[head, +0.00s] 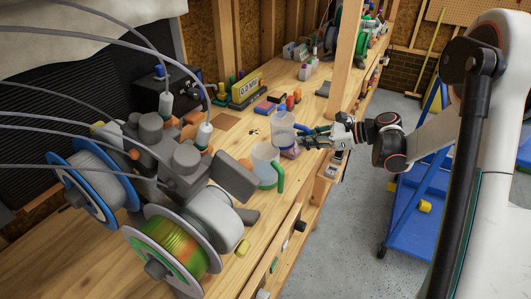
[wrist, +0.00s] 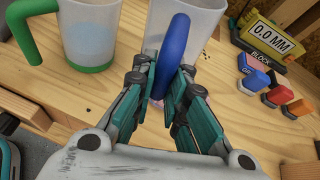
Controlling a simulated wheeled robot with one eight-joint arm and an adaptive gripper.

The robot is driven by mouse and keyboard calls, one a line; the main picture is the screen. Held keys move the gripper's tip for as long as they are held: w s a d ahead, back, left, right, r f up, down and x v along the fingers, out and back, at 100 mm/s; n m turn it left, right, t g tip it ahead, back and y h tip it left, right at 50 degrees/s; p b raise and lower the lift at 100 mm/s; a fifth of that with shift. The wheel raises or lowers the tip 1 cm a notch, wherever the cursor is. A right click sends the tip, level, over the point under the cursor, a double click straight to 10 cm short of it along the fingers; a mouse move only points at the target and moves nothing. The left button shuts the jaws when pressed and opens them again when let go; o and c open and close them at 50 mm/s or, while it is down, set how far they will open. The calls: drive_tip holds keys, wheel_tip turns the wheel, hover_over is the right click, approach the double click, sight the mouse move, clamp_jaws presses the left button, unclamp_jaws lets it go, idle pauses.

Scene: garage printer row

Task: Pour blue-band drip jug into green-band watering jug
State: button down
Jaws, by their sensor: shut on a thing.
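The blue-band drip jug (head: 283,122) is a clear, pale jug, roughly upright, just behind the green-band jug in the head view. Its blue handle (wrist: 176,45) stands between my fingers in the wrist view, with the pale body (wrist: 208,22) behind it. My gripper (head: 303,140) is shut on this handle; the fingers also show in the wrist view (wrist: 165,85). The jug's base is partly hidden, so I cannot tell whether it touches the bench. The green-band watering jug (head: 263,160) stands upright on the bench, apart from my gripper; it is at upper left in the wrist view (wrist: 88,35).
A filament printer with spools (head: 175,248) crowds the bench left of the jugs. A yellow gauge block (head: 246,90) and small coloured bottles (head: 290,102) stand behind. A pinkish item (head: 290,153) lies below my gripper. A blue cart (head: 400,205) stands right of the bench.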

sight(299, 125)
drive_tip(key=shift+w+d+f+m+g+y, duration=0.15)
drive_tip(key=shift+w+f+m+g+y, duration=0.15)
drive_tip(key=shift+f+m, duration=0.1)
drive_tip(key=shift+r, duration=0.15)
drive_tip(key=shift+r+p, duration=1.55)
drive_tip(key=shift+r, duration=1.35)
drive_tip(key=shift+r, duration=0.1)
